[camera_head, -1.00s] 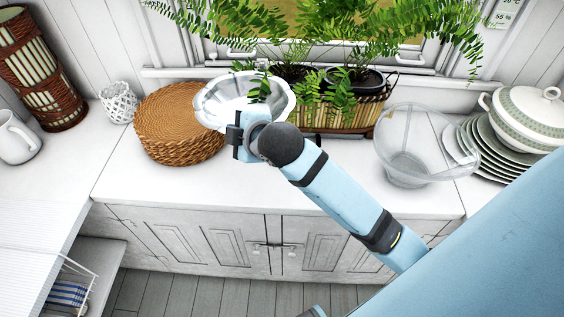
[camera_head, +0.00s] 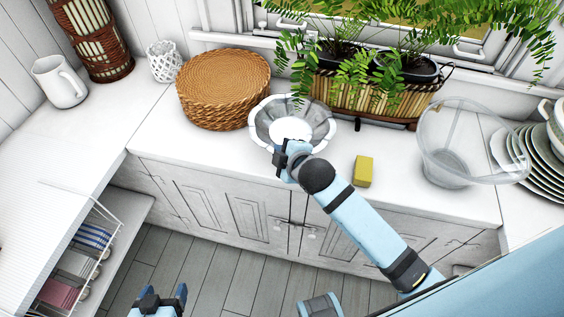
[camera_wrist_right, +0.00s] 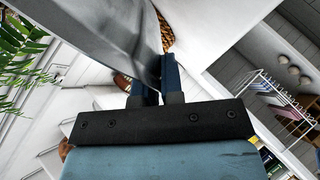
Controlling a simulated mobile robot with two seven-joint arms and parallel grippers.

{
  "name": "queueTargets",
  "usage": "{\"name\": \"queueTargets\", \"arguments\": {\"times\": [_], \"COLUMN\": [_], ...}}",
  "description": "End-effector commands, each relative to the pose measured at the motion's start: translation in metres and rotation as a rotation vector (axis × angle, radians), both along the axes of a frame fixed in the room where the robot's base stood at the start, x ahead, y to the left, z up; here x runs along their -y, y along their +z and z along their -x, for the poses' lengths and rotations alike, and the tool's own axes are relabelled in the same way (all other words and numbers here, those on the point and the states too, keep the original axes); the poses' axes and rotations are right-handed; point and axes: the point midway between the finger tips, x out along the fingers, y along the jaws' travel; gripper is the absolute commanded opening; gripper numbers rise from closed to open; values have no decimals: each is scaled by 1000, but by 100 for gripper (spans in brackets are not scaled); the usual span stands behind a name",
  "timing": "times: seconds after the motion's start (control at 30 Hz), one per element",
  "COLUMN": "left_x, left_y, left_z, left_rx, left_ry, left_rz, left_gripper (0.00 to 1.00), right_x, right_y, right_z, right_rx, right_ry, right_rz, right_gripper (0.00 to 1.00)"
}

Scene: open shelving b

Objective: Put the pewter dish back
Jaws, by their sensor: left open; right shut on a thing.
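The pewter dish (camera_head: 320,112), a grey fluted bowl with a scalloped rim, shows in the head view between the woven mats and the planter. My right gripper (camera_head: 287,152) is shut on its near rim. In the right wrist view the fingertips (camera_wrist_right: 157,85) grip the grey dish wall (camera_wrist_right: 105,30), which fills the upper left. The dish is upright, at or just above the white counter; I cannot tell whether it touches. My left gripper (camera_head: 163,295) is open and empty, low at the bottom left over the floor.
Round woven mats (camera_head: 225,85) are stacked left of the dish. A basket planter (camera_head: 365,100) with ferns stands behind right. A yellow sponge (camera_head: 363,171), a clear bowl (camera_head: 450,150) and plates (camera_head: 525,165) are to the right. The counter is clear in front of the mats.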

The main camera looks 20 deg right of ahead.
Motion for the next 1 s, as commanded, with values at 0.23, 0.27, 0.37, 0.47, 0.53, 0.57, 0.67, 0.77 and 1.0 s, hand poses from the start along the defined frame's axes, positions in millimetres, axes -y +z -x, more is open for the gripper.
{"name": "queueTargets", "arguments": {"times": [0.23, 0.27, 0.37, 0.47, 0.53, 0.57, 0.67, 0.77, 1.0], "left_x": [1, 1, 1, 1, 1, 1, 1, 1, 1], "left_y": [-2, -2, -3, -3, -3, -3, -3, -3, -4], "left_z": [-1, -1, -1, -1, -1, -1, -1, -1, -1], "left_rx": [2, 2, -1, -1, -1, -1, -1, -1, -3], "left_ry": [1, 2, 3, 2, 2, 2, 2, 2, 2], "left_rz": [4, 4, 6, 7, 7, 7, 7, 7, 6], "left_gripper": [76, 76, 76, 76, 76, 76, 76, 76, 76], "right_x": [0, 0, 0, 0, 0, 0, 0, 0, 0], "right_y": [-26, -31, -42, -43, -43, -43, -44, -45, -45], "right_z": [0, 0, 0, 0, 0, 0, 0, 0, 0], "right_rx": [-1, -1, 0, 2, 2, 2, 1, 0, 0], "right_ry": [-1, -1, 0, 0, 0, 0, 1, -1, 0], "right_rz": [0, 0, 0, 0, 1, 1, 0, 0, 0], "right_gripper": [0, 0, 0, 0, 0, 0, 0, 24, 33]}}
